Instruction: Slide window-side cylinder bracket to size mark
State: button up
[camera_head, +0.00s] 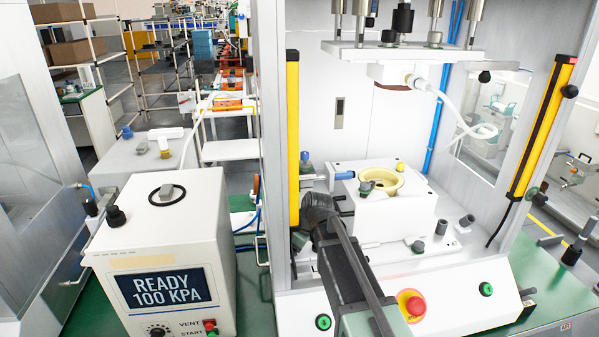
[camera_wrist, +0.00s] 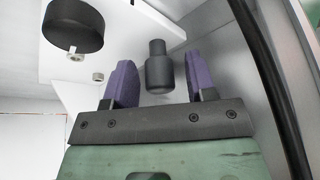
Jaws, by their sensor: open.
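My gripper (camera_wrist: 161,78) is open in the wrist view, with its two purple fingers apart. A dark stepped knob (camera_wrist: 157,68) shows in the gap between them; I cannot tell whether a finger touches it. In the head view my arm reaches into the left side of the press, and its dark end (camera_head: 318,207) hides what lies behind it. Dark knobs (camera_head: 441,227) stand right of the white fixture block (camera_head: 400,222). A blue-ended cylinder (camera_head: 345,175) sits at the block's left. I cannot make out a size mark or tell which part is the window-side bracket.
A cream round part (camera_head: 393,182) sits on the block. The press head plate (camera_head: 400,52) hangs above. Yellow light bars (camera_head: 293,140) stand at both sides of the opening. A red stop button (camera_head: 411,304) is at the front. A control box (camera_head: 165,260) stands left, reading READY 100 KPA.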

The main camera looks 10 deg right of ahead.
jog(key=c, duration=0.9)
jog(key=shift+d, duration=2)
jog(key=o, duration=1)
